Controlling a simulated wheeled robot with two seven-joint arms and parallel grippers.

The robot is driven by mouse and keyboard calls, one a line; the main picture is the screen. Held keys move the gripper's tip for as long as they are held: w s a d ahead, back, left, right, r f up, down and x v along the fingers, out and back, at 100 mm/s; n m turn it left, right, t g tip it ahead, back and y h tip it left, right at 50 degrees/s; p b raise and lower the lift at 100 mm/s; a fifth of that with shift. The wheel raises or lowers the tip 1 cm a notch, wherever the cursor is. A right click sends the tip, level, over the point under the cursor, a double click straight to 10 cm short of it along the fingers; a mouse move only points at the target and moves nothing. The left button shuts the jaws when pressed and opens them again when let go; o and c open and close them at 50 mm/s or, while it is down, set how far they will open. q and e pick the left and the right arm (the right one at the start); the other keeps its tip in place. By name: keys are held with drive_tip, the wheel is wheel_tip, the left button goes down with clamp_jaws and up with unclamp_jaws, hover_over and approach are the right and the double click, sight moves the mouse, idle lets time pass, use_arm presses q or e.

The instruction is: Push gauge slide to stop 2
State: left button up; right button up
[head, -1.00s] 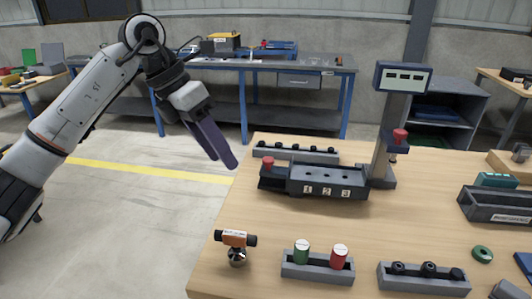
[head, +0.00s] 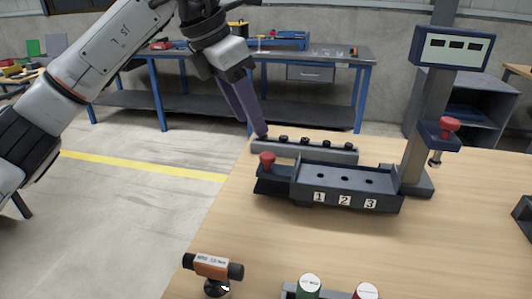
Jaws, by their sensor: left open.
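The gauge slide's base (head: 345,188) is a dark block on the wooden table with white plates 1, 2 and 3 along its front. A red knob (head: 267,159) stands at its left end, left of plate 1. A column with a display (head: 453,48) rises at its right end and carries another red knob (head: 449,125). My left gripper (head: 257,133) hangs in the air, fingers pointing down, just behind and above the red left knob in the picture. It is open, with nothing between its fingers. I cannot tell its exact height or distance from the knob. My right gripper does not show.
A grey rack (head: 305,150) with several black pegs lies behind the gauge. An orange and black tool (head: 212,267) stands at the front left. Green (head: 308,286) and red (head: 366,292) cylinders are at the front edge. The table between is clear.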

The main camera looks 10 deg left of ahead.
sight(268, 155)
use_arm(q)
drive_tip(key=x, duration=0.9)
drive_tip(key=shift+d+f, duration=0.1)
drive_tip(key=shift+f, duration=0.15)
drive_tip(key=shift+d, duration=0.1)
clamp_jaws()
